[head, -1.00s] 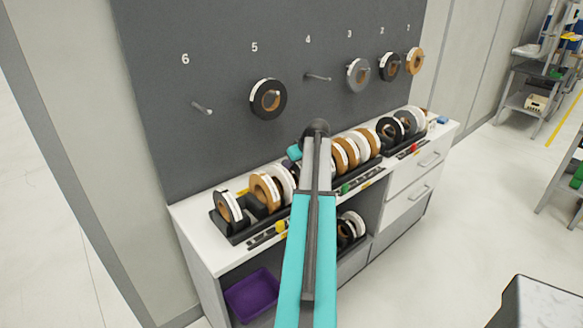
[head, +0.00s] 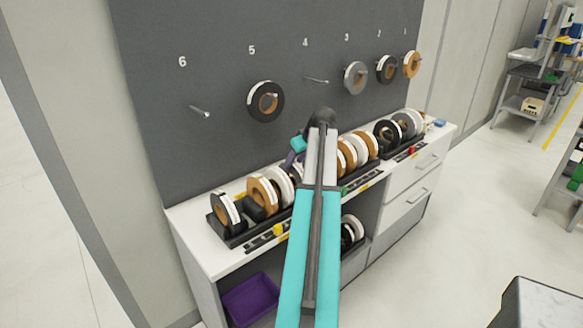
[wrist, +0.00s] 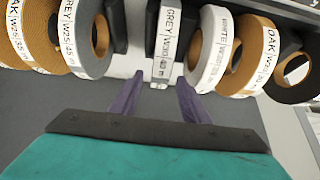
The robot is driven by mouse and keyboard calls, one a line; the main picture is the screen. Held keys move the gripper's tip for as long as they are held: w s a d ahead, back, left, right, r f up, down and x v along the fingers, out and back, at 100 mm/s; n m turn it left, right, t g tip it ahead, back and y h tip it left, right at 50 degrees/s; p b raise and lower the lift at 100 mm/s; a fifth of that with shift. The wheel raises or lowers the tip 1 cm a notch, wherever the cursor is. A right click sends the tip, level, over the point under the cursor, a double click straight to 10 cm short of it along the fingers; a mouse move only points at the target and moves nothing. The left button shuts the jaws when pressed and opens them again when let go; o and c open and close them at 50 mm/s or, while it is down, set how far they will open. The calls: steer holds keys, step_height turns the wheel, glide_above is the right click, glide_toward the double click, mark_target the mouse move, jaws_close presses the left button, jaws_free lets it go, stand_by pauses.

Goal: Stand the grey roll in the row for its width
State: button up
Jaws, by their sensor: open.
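A grey roll (wrist: 166,45) with a white label reading GREY stands edge-on in the wrist view, and its near edge shows between my fingertips. The width on its label is hard to read. My gripper (wrist: 160,82) is open, with a purple finger on each side of that edge and a visible gap to each. In the head view my gripper (head: 292,158) is above the desktop racks, and my arm hides the roll. Beside it, a grey roll labelled W25 (wrist: 88,45) stands to the left and a white roll (wrist: 213,50) to the right.
The left rack (head: 235,238) holds black, oak and white rolls; more racks stand to its right on the white bench (head: 192,222). Rolls hang on the grey panel (head: 200,60), including a grey one (head: 355,78). A purple bin (head: 250,298) sits below.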

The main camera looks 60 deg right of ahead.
steer(key=shift+b+v, duration=0.55)
steer(key=shift+v, duration=2.45)
steer(key=shift+f, duration=0.1)
